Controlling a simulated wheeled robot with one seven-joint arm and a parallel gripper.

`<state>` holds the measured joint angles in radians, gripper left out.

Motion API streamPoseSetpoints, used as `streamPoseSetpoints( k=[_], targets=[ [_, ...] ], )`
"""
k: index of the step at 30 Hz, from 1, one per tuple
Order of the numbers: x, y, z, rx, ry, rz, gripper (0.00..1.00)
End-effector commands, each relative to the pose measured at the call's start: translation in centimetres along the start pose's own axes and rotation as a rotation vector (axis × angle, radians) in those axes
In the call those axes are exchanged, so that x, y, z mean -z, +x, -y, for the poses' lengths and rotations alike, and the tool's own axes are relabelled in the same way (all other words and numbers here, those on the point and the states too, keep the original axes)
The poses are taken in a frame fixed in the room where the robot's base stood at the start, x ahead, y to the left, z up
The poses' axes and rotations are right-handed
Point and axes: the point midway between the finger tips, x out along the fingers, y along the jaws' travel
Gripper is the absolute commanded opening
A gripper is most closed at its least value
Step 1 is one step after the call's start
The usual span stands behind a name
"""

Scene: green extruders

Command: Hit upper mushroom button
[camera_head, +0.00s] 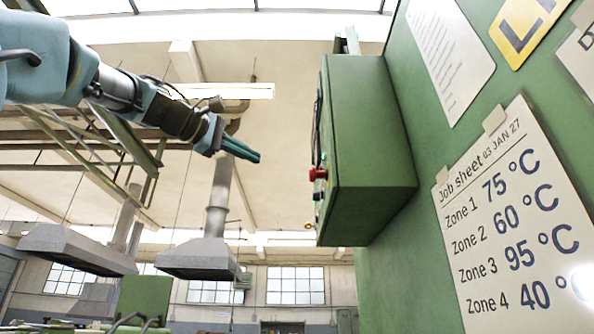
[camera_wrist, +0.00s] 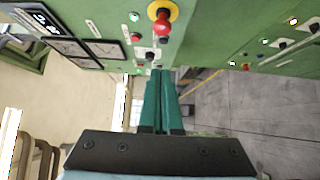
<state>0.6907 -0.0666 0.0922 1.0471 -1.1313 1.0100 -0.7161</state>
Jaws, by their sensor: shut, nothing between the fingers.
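A red mushroom button (camera_head: 318,174) sticks out from the left face of a green control box (camera_head: 368,150) in the head view. In the wrist view a red mushroom button (camera_wrist: 162,22) with a yellow collar is at the top centre of the panel. A smaller red button (camera_wrist: 246,66) shows further right; I cannot tell which is the upper one. My gripper (camera_head: 252,156) has teal fingers, shut and empty, left of the box and slightly above the red button's height, with a gap between. In the wrist view the fingertips (camera_wrist: 160,72) appear below the collared button, apart from it.
The panel also carries a display (camera_wrist: 38,20), square meters (camera_wrist: 70,48) and several small buttons and lamps. A green wall with a job sheet (camera_head: 515,225) stands right of the box. Grey hoods (camera_head: 200,258) hang in the background. The air between gripper and box looks clear.

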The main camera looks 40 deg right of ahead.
Motion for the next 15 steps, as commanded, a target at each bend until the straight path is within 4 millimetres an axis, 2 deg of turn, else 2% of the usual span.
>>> streamPoseSetpoints(
  k=[5, 15],
  targets=[
    [0.0, 2.4, -0.2, 0.003, -0.002, 0.002, 0.0],
    [0.0, 9.4, -0.4, 0.004, -0.002, 0.003, 0.0]
  ],
)
